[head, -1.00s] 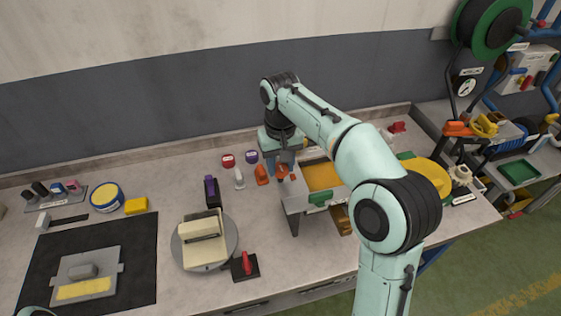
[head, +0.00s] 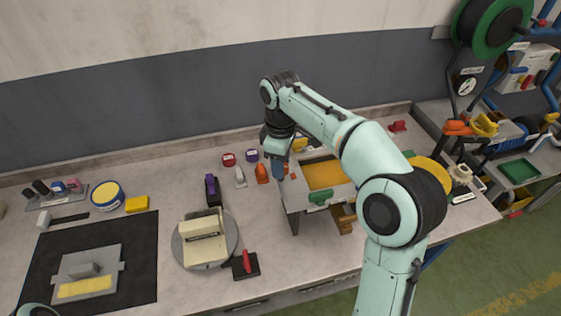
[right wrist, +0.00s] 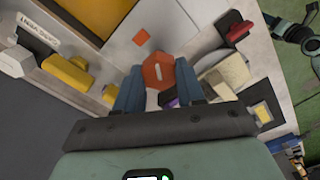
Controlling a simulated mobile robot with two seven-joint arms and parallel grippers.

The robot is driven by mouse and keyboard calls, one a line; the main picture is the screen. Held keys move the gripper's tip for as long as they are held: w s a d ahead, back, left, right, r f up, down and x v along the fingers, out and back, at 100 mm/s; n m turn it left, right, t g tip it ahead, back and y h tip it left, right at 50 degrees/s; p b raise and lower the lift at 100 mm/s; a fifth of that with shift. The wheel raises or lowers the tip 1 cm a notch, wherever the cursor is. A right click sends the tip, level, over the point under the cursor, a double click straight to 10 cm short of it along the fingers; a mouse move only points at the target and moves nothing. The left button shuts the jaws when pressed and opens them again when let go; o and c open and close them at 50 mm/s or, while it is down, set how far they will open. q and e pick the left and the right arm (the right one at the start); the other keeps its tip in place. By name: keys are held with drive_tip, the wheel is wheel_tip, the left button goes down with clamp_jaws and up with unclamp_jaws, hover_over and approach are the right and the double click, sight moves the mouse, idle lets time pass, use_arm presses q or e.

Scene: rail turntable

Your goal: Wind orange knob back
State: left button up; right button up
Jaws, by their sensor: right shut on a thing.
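The orange knob (right wrist: 158,72) shows in the right wrist view as a faceted orange piece with a white line on its face. My right gripper (right wrist: 160,90) has its blue fingers on either side of the knob and is shut on it. In the head view the right gripper (head: 279,168) points down at the left end of a grey unit (head: 294,199) with an orange-yellow panel (head: 323,174). A small orange square mark (right wrist: 140,37) lies beside the knob.
A round turntable (head: 232,239) with a cream block (head: 204,245) and a red-handled piece (head: 246,263) are nearer the front. A black mat (head: 140,250) lies at left.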

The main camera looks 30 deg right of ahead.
drive_tip(key=n, duration=0.4)
drive_tip(key=shift+n, duration=0.4)
drive_tip(key=shift+d, duration=0.1)
idle(0.3)
drive_tip(key=o, duration=1)
drive_tip(key=shift+s, duration=0.1)
drive_tip(key=shift+o, duration=0.2)
drive_tip(key=shift+r, duration=0.1)
wheel_tip(320, 180, up, 13)
drive_tip(key=shift+r, duration=0.1)
